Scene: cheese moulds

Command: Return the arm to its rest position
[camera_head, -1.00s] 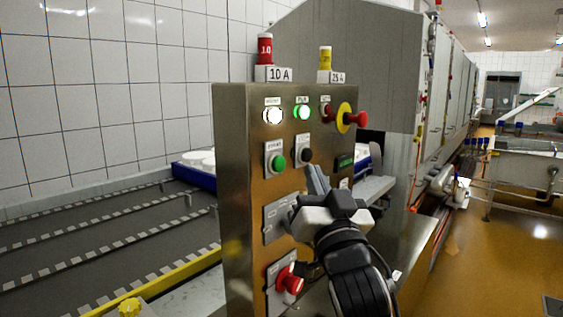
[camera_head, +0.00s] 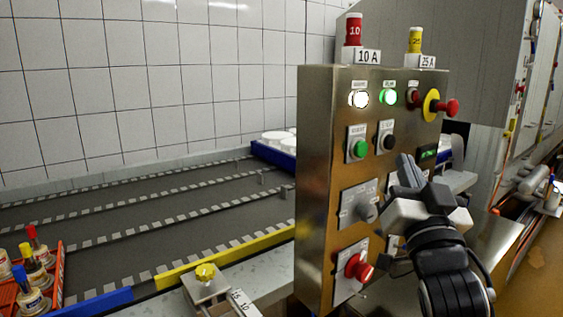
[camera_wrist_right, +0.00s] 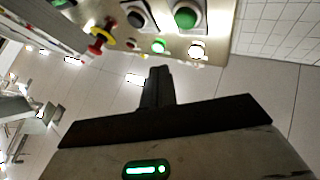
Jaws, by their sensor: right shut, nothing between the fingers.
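My right gripper (camera_head: 408,172) is shut and empty in front of the steel control panel (camera_head: 318,150), at the height of the small green display (camera_head: 428,153). Its arm comes up from the bottom right. In the right wrist view the closed fingers (camera_wrist_right: 158,85) point towards the panel face (camera_wrist_right: 222,20), seen upside down, with nothing between them. I cannot tell the gap from fingers to panel. The green button (camera_head: 361,148), black button (camera_head: 389,143), rotary switch (camera_head: 366,212) and red knob (camera_head: 358,267) show clear of the gripper. My left gripper is not in view.
White and green lamps (camera_head: 388,97) glow on the panel. A red-and-yellow emergency stop (camera_head: 433,106) juts out at its right. Conveyor lanes (camera_head: 150,225) run at left behind a yellow rail (camera_head: 225,256). An orange crate (camera_head: 57,275) with bottles stands at bottom left.

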